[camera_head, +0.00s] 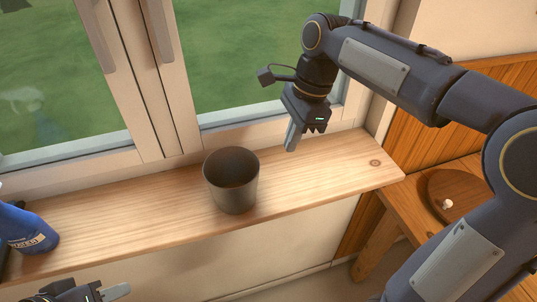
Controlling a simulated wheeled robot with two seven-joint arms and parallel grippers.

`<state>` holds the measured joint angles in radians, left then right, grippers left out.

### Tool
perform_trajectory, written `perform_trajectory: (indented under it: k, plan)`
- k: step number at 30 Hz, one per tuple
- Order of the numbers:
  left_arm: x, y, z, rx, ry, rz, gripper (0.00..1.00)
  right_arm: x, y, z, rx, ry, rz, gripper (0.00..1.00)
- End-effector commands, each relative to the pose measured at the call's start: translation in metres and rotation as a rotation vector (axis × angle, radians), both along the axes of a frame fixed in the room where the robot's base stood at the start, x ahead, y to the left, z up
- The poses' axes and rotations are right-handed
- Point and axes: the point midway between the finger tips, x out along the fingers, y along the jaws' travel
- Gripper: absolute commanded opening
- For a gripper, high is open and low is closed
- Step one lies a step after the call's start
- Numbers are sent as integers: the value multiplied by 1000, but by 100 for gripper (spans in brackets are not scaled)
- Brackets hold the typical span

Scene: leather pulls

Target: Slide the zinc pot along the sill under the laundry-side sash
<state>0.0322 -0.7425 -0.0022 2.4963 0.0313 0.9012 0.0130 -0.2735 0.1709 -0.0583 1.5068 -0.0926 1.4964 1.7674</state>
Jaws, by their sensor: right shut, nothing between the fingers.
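The zinc pot (232,187), dark grey and empty-looking, stands upright on the wooden sill (130,212) in front of the right-hand part of the window. My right gripper (291,140) is shut and empty, its fingers pointing down over the sill to the right of the pot, apart from it. My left gripper (116,291) shows only in part at the bottom left, in front of the sill and below the pot. A pale finger is visible, but its jaw opening cannot be made out. I cannot tell which window sash is the laundry-side one.
A blue bottle (27,230) stands at the left end of the sill. The sill between bottle and pot is clear, as is its right end. Window handles (92,35) hang above.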

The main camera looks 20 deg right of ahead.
Motion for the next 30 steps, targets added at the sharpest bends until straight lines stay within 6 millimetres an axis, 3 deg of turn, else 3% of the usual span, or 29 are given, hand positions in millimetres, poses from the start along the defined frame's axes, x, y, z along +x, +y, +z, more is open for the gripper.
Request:
perform_trajectory:
  k: [15,21,30]
  plan:
    - [0,0,-6,0,0,0,36,-2,25,-95,1,2,5,0]
    - [0,0,0,0,0,0,36,-3,54,-91,1,-2,7,0]
    - [0,0,0,0,0,0,36,-3,63,-92,2,-2,3,0]
